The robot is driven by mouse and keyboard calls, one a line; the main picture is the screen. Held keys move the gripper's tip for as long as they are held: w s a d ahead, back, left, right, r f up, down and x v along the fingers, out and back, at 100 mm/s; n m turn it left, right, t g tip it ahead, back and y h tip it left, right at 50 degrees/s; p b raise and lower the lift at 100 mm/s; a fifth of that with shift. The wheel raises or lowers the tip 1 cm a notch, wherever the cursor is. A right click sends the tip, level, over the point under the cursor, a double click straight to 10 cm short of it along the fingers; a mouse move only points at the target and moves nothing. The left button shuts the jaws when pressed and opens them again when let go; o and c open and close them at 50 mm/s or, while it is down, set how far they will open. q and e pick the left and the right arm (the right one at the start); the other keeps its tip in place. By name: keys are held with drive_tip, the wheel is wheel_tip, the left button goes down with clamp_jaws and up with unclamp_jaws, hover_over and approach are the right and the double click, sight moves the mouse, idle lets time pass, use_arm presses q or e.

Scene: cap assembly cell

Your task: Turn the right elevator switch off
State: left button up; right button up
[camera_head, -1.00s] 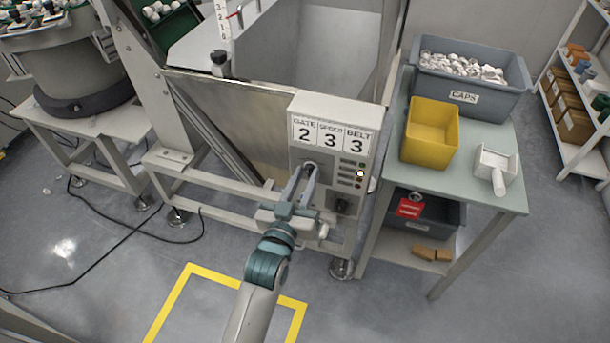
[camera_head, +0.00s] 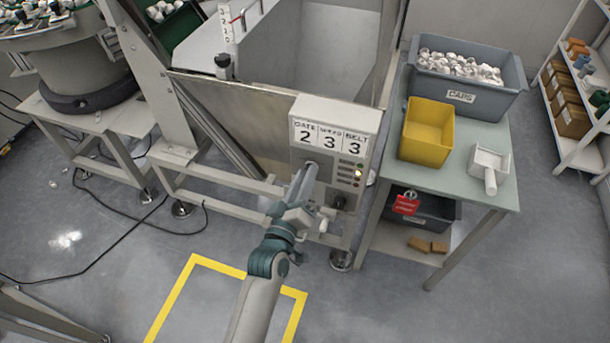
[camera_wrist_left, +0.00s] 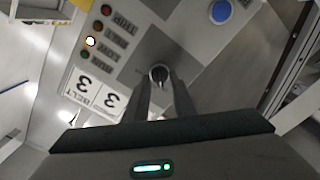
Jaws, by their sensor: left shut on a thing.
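A pale control box (camera_head: 330,112) on the hopper machine's frame carries the labels GATE 2, SPEED 3 and BELT 3. It has a column of small lamps, one of them lit (camera_head: 358,173), and a black knob (camera_head: 339,201) low on the right. My left gripper (camera_head: 309,170) reaches the box's front, left of the lamps. In the left wrist view its fingers (camera_wrist_left: 160,92) are closed around a small dark rotary knob (camera_wrist_left: 158,74). A blue round button (camera_wrist_left: 221,11) also shows there. My fingers largely hide the held knob in the head view. No elevator label is readable.
A bench at the right holds a grey CAPS bin (camera_head: 413,82), a yellow bin (camera_head: 424,145) and a white scoop (camera_head: 488,165). Cables (camera_head: 100,258) lie on the floor at the left. A yellow outline (camera_head: 172,300) marks clear floor.

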drive_tip(key=shift+d, duration=0.1)
use_arm(q)
drive_tip(key=o, duration=1)
drive_tip(key=shift+b+v, duration=1.3)
drive_tip(key=shift+v, duration=7.4)
use_arm(e)
drive_tip(key=shift+t, duration=0.3)
drive_tip(key=shift+w+a+r, duration=0.1)
drive_tip(key=shift+w+r, duration=0.1)
drive_tip(key=shift+w, duration=0.45)
drive_tip(key=shift+w+a+r, duration=0.15)
drive_tip(key=shift+w, duration=0.55)
drive_tip(key=shift+w+a+r, duration=0.1)
drive_tip(key=shift+w+r, duration=0.1)
drive_tip(key=shift+w, duration=0.45)
drive_tip(key=shift+s+a+f, duration=0.1)
